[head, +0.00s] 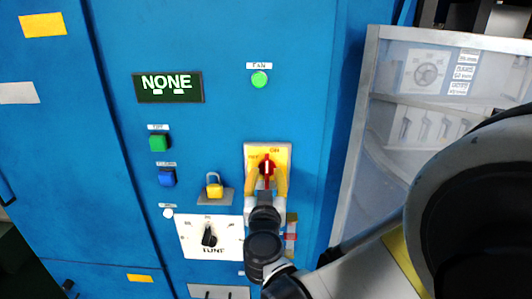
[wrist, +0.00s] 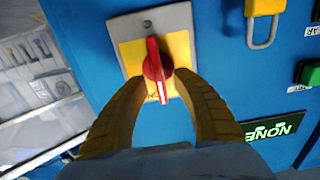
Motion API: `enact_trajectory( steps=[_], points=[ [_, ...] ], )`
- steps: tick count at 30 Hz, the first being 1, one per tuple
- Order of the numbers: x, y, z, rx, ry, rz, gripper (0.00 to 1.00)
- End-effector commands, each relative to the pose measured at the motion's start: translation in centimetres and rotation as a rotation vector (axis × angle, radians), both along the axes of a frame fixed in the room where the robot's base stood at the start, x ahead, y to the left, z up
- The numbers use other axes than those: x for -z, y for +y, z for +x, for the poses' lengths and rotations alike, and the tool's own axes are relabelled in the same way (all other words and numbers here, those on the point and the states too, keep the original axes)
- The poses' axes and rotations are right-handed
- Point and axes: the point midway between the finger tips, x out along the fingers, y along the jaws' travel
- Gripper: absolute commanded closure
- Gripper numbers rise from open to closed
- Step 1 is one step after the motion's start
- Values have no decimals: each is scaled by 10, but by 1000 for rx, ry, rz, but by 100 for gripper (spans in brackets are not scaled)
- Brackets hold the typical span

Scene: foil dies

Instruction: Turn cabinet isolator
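The isolator is a red rotary handle (head: 267,168) on a yellow plate with a grey surround (head: 282,147), on the blue cabinet front. In the head view the handle stands about upright, between a faint label at upper left and "ON" at upper right. The wrist view shows the red handle (wrist: 153,68) close up, near upright in that picture. My gripper (head: 267,178) reaches the plate from below, its two yellow fingers on either side of the handle. In the wrist view the gripper (wrist: 160,77) has its fingertips apart, beside the handle's hub; firm contact is not clear.
A yellow padlock (head: 214,186) hangs left of the isolator. A black TUNE knob (head: 209,236), green button (head: 158,143), blue button (head: 167,177) and "NONE" display (head: 168,88) are further left. A green FAN lamp (head: 259,79) is above. A pale framed panel (head: 400,110) stands right.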

Motion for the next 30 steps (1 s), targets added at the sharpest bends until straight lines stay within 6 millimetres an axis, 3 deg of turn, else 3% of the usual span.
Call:
enact_trajectory(
  steps=[6,16,19,30],
  points=[
    [0,-1,24,1,0,0,67],
    [0,-1,27,0,1,0,68],
    [0,-1,27,0,1,0,98],
    [1,-1,27,0,1,-21,100]
  ],
)
